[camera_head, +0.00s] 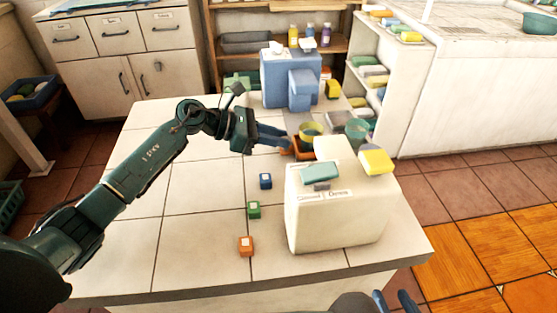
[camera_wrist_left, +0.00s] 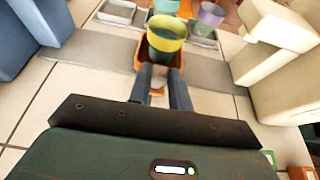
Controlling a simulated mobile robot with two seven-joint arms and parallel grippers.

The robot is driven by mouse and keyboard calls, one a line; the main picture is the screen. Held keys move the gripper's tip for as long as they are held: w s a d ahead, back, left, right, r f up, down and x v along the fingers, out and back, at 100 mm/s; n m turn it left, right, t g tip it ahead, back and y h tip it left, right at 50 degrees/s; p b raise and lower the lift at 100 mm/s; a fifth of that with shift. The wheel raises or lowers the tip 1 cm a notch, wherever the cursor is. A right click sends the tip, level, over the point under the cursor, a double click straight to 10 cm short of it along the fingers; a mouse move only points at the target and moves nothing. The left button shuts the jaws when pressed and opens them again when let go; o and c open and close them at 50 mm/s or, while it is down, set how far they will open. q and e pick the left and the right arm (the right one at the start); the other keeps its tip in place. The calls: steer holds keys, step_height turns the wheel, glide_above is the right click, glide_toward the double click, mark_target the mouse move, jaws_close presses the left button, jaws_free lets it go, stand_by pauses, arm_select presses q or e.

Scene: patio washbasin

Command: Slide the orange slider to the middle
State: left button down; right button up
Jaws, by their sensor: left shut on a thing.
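The orange slider (camera_head: 303,153) is a small tray on a grey track (camera_wrist_left: 85,48) between the blue block and the cream block. It also shows in the left wrist view (camera_wrist_left: 140,56). It carries a yellow-green cup (camera_wrist_left: 165,42). My left gripper (camera_head: 287,138) reaches in from the left. Its dark fingers (camera_wrist_left: 160,84) are shut on the near, handle end of the slider; the exact contact is partly hidden. My right gripper (camera_head: 394,300) is at the bottom edge of the head view, its blue fingertips apart and nothing seen between them.
The blue block (camera_head: 278,80) stands behind and the cream block (camera_head: 335,215) in front, close to the slider. Grey trays (camera_wrist_left: 117,12) and a greenish cup (camera_head: 357,131) are beyond it. Blue (camera_head: 265,181), green (camera_head: 253,210) and orange (camera_head: 246,246) cubes lie on the tiled top.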

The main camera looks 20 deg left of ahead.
arm_select(q)
steer(key=shift+w+a, duration=0.1)
steer(key=shift+w, duration=0.05)
steer(key=c, duration=1.3)
jaws_free()
steer(key=shift+a, duration=0.1)
steer(key=b+v, duration=0.1)
steer(key=v, duration=1.2)
steer(key=shift+r, duration=0.1)
